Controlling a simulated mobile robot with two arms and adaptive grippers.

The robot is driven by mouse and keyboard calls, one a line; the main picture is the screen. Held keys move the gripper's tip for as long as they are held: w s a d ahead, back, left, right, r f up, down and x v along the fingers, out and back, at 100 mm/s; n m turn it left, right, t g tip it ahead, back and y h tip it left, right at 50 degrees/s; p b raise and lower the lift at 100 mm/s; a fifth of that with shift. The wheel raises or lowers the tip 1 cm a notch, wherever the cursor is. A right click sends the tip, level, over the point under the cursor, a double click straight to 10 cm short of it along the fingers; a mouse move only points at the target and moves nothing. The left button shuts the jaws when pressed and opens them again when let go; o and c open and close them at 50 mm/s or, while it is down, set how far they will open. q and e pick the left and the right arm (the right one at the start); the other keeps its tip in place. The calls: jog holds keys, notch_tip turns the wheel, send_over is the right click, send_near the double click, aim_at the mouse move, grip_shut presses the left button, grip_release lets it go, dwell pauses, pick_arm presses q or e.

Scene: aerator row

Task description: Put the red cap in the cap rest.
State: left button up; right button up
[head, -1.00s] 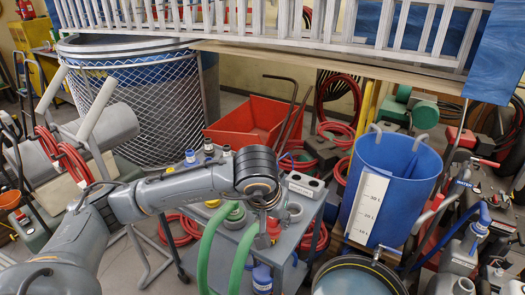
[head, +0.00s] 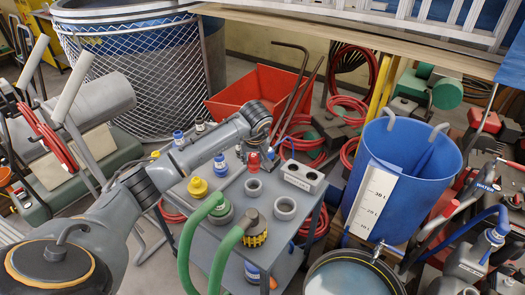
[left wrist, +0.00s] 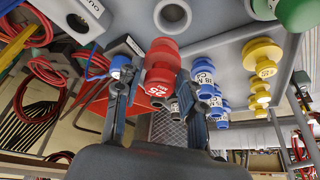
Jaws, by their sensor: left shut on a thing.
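The red cap (head: 253,161) is between the fingers of my left gripper (head: 257,148), over the back part of the grey cart top. In the left wrist view the red cap (left wrist: 163,62) shows between the two dark fingers of the gripper (left wrist: 152,78), with white lettering on it. The grey block with round holes and a label, which looks like the cap rest (head: 303,177), is just right of the cap; part of it shows at the upper left of the left wrist view (left wrist: 82,18). I cannot tell whether the cap touches the cart. My right gripper is not in view.
Grey rings (head: 285,208) and green hoses with couplings (head: 220,212) stand on the cart top (head: 227,190). A yellow cap (head: 197,188) and blue caps (head: 220,166) are along its left side. A blue bucket (head: 400,180) stands to the right, a red bin (head: 262,95) behind.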

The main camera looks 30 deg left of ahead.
aim_at(252, 167)
pick_arm(q)
jog(key=shift+s, duration=0.6)
jog(key=shift+w+f+b, duration=0.15)
jog(key=shift+f+b, duration=0.4)
jog(key=shift+f, duration=0.2)
jog(key=shift+w+f+b, duration=0.1)
jog(key=shift+f+b, duration=0.45)
jog(key=shift+f, duration=0.2)
jog(key=shift+s+f+b, duration=0.1)
jog(key=shift+f+b, duration=0.4)
jog(key=shift+f, duration=0.05)
jog(key=shift+f+b, duration=1.6)
jog(key=shift+f, duration=0.55)
jog(key=o, duration=1.2)
